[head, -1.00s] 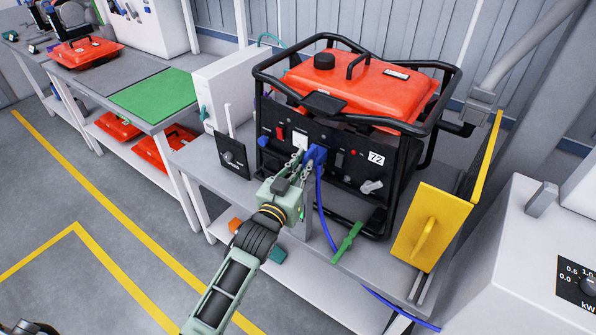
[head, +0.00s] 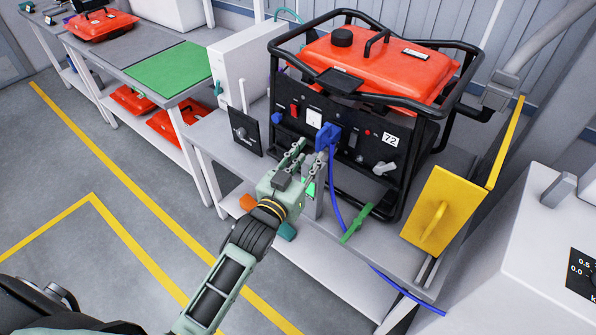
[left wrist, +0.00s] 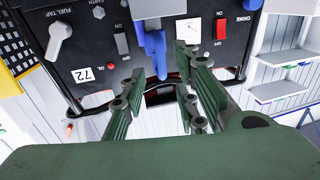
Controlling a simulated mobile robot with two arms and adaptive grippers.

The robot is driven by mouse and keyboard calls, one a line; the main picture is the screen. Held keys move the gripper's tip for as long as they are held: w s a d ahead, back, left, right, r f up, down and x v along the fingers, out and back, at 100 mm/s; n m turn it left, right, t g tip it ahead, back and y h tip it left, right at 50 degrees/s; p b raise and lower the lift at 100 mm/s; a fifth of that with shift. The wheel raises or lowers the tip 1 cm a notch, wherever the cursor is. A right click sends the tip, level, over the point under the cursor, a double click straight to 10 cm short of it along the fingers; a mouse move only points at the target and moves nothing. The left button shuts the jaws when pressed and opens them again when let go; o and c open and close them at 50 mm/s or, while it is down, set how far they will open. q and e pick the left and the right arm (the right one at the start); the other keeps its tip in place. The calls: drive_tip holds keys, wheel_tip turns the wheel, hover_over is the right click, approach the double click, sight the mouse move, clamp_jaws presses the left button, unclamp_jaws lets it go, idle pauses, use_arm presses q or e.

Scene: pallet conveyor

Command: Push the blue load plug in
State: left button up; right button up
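The blue load plug (head: 328,136) sits at a socket on the black front panel of the red generator (head: 375,62). Its blue cable (head: 336,197) hangs down from it. How deep the plug sits cannot be told. My left gripper (head: 308,152) is just in front of the plug and a little below it in the head view, with its fingers apart and empty. In the left wrist view the plug (left wrist: 154,48) is just beyond the open fingertips (left wrist: 160,85), and a gap shows between the fingers. My right gripper is not in view.
A black roll-cage frame surrounds the generator. A yellow panel with a handle (head: 437,215) stands to its right, and a green lever (head: 357,222) is below. Floor is free at left.

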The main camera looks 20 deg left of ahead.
use_arm(q)
drive_tip(key=s+a, duration=0.1)
drive_tip(key=s, duration=0.5)
drive_tip(key=shift+s, duration=0.25)
drive_tip(key=s+a+f+g, duration=0.1)
drive_tip(key=s+f+g, duration=0.2)
drive_tip(key=f, duration=0.8)
drive_tip(key=s+f+g+y, duration=0.15)
drive_tip(key=s+f, duration=0.25)
drive_tip(key=f, duration=0.8)
drive_tip(key=s+a+f+g, duration=0.1)
drive_tip(key=s+f+g, duration=0.2)
drive_tip(key=f, duration=0.8)
drive_tip(key=s+a+f+g, duration=0.1)
drive_tip(key=s+f+g, duration=0.2)
drive_tip(key=s+f, duration=0.4)
drive_tip(key=s+a+f+g+y, duration=0.1)
drive_tip(key=s+f, duration=0.6)
drive_tip(key=s, duration=0.9)
drive_tip(key=s+a+f+g, duration=0.2)
drive_tip(key=s+f+g, duration=0.3)
drive_tip(key=s+f, duration=0.3)
drive_tip(key=s, duration=0.3)
drive_tip(key=shift+s+a+m, duration=0.15)
drive_tip(key=shift+a+m, duration=0.15)
drive_tip(key=shift+f, duration=0.1)
